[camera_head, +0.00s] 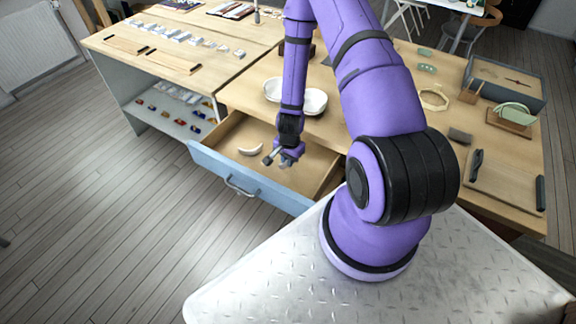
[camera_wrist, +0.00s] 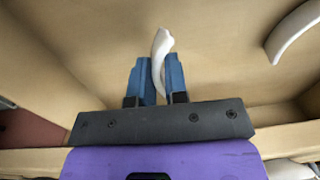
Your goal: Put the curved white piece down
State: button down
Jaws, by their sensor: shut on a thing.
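My gripper (camera_head: 276,157) is inside the open blue-fronted drawer (camera_head: 240,181). In the wrist view its two blue fingers (camera_wrist: 156,72) are shut on a curved white piece (camera_wrist: 161,45), which sticks out past the fingertips over the drawer's wooden floor. I cannot tell whether the held piece touches that floor. A second curved white piece (camera_wrist: 292,33) lies in the drawer to the right in the wrist view. In the head view, it shows to the left of my gripper (camera_head: 251,150). The held piece is hard to make out in the head view.
White bowl-like pieces (camera_head: 315,101) stand on the wooden table above the drawer. A stand with a green piece (camera_head: 514,112), a tray (camera_head: 506,80) and a board (camera_head: 500,184) are at the right. Bare drawer floor surrounds the held piece.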

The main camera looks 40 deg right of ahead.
aim_at(288, 171)
jog(key=shift+f, duration=1.9)
jog(key=c, duration=1.1)
grip_release()
